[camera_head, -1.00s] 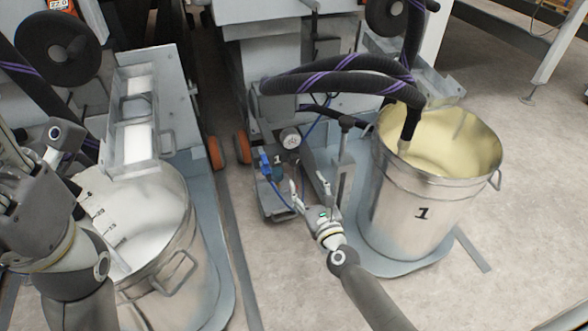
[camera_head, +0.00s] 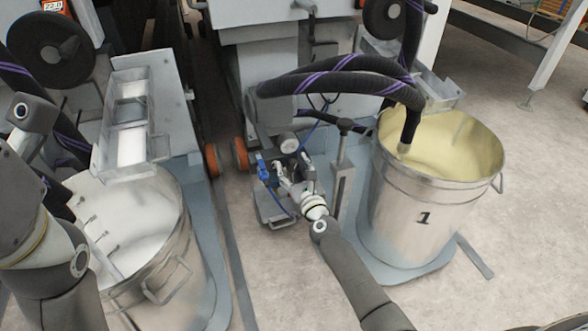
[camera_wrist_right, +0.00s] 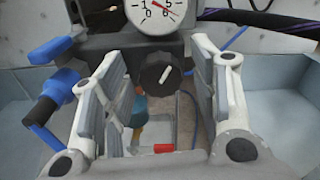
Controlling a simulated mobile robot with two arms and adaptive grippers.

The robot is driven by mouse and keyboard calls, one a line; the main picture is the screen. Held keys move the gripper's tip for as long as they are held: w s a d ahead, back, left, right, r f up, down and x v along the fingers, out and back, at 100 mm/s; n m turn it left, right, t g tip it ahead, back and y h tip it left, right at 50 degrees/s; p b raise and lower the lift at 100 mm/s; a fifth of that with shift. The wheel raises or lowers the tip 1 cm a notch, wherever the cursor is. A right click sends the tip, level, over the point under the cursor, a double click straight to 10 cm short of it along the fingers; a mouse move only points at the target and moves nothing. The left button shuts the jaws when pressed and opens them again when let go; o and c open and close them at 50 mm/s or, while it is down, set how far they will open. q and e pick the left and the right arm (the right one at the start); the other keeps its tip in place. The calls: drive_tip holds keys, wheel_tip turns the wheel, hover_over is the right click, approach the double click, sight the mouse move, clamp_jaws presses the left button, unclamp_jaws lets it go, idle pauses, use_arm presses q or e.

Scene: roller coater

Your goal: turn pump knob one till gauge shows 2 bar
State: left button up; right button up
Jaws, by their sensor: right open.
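The pump (camera_head: 270,205) stands on the floor left of the bucket marked 1. Its round white gauge (camera_head: 289,146) faces up; in the right wrist view the gauge (camera_wrist_right: 155,14) is cut off at the top, with a red needle whose reading I cannot tell. Below it is the black pump knob (camera_wrist_right: 158,72) with a white pointer line, tilted toward upper right. My right gripper (camera_head: 283,176) is at the pump, open, with one finger on each side of the knob and visible gaps between. The knob is hidden in the head view. My left arm shows at the left, its gripper out of frame.
The metal bucket (camera_head: 415,215) with pale yellow fluid stands right of the pump, a hose (camera_head: 345,68) arching above. Another bucket (camera_head: 190,262) with white fluid is at left. A blue-handled valve (camera_wrist_right: 52,100) sits left of the gripper. Floor is clear in front.

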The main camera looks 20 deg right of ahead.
drive_tip(key=c, duration=1)
